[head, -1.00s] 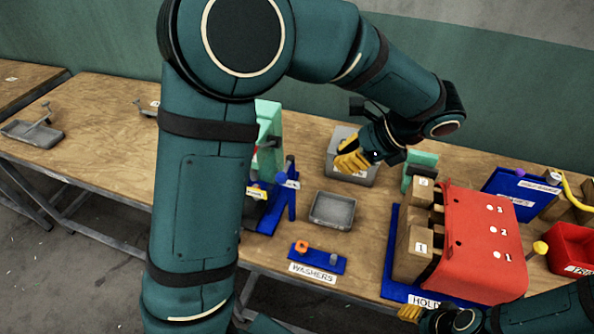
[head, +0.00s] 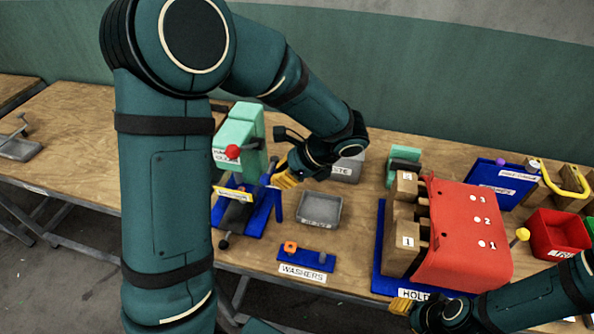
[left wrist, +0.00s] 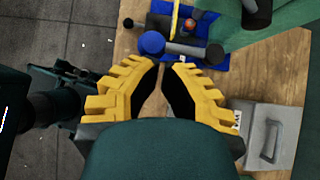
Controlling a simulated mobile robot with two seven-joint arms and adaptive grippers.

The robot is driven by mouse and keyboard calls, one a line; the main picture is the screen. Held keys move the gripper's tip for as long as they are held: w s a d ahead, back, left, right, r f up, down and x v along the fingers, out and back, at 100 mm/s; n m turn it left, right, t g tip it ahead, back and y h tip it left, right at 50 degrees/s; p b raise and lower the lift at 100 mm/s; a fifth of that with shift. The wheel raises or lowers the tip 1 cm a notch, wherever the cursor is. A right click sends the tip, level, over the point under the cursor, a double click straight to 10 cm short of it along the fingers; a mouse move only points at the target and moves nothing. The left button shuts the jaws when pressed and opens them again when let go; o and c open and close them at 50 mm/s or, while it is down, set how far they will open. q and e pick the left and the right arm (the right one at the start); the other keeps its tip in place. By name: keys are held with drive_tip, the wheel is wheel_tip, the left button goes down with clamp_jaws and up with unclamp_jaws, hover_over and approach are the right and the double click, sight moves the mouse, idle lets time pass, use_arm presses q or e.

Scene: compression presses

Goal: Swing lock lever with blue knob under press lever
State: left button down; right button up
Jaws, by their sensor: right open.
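The teal press (head: 240,128) stands on a blue base (head: 258,222), with a red ball (head: 233,151) on its lever. In the left wrist view the blue knob (left wrist: 151,43) lies just beyond my left fingertips, beside a grey bar (left wrist: 190,50); I see no clear contact. In the head view I cannot make out the blue knob. My left gripper (head: 285,180) is at the right side of the press; its yellow fingertips (left wrist: 163,64) look close together, but I cannot tell whether they are shut. My right gripper (head: 402,308) is open at the table's front, by the holder.
A small grey tray (head: 320,222) and the washers board (head: 306,257) lie right of the press. A grey waste box (head: 347,168) stands behind. The red holder block (head: 465,232) and a red bin (head: 556,236) fill the right. The table far left is mostly clear.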

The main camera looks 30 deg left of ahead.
use_arm(q)
drive_tip(key=shift+a, duration=0.3)
